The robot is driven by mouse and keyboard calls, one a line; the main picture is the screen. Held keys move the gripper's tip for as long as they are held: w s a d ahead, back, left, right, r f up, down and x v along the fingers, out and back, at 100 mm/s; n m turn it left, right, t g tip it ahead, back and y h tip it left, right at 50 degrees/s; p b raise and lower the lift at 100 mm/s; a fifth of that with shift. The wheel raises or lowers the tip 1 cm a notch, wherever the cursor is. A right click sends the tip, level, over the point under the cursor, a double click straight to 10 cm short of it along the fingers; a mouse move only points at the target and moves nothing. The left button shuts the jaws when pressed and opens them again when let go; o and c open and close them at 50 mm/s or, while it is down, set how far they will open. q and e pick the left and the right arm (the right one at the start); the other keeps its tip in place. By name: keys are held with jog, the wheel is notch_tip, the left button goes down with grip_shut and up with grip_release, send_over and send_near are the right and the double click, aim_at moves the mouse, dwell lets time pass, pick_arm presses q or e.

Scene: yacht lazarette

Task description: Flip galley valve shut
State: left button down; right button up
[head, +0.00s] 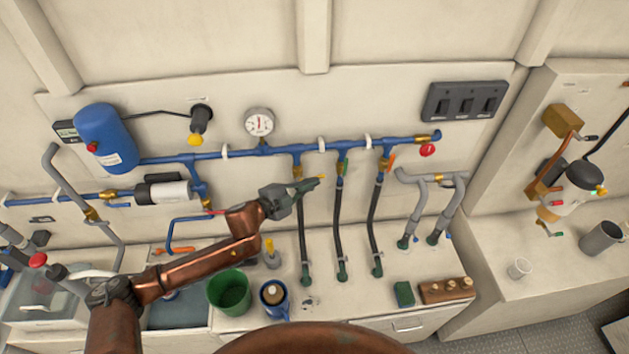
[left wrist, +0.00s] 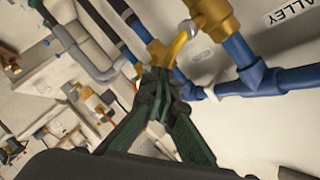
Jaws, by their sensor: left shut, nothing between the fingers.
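The galley valve is a brass body (head: 297,172) on the blue manifold pipe, and its brass body (left wrist: 212,14) fills the top of the left wrist view. A label ending in "ALLEY" (left wrist: 289,12) is on the panel beside it. Its yellow lever (left wrist: 182,42) sticks out sideways from the body, across the pipe line. In the head view only the lever's tip (head: 322,178) shows past my fingers. My left gripper (head: 314,184) is shut and empty, its fingertips (left wrist: 157,78) right at the lever's end. I cannot tell whether they touch it. My right gripper is not in view.
Right of it stand a green-handled valve (head: 341,168) and an orange-handled valve (head: 384,164), with dark hoses running down to the counter. A pressure gauge (head: 259,122) is above. A green bucket (head: 229,292) and a blue mug (head: 273,298) stand below my arm.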

pick_arm(q)
jog(key=s+d+r+v, duration=0.1)
jog(key=v, duration=1.2)
jog(key=shift+d+r, duration=0.15)
jog(key=shift+d, duration=0.3)
jog(key=shift+s, duration=0.15)
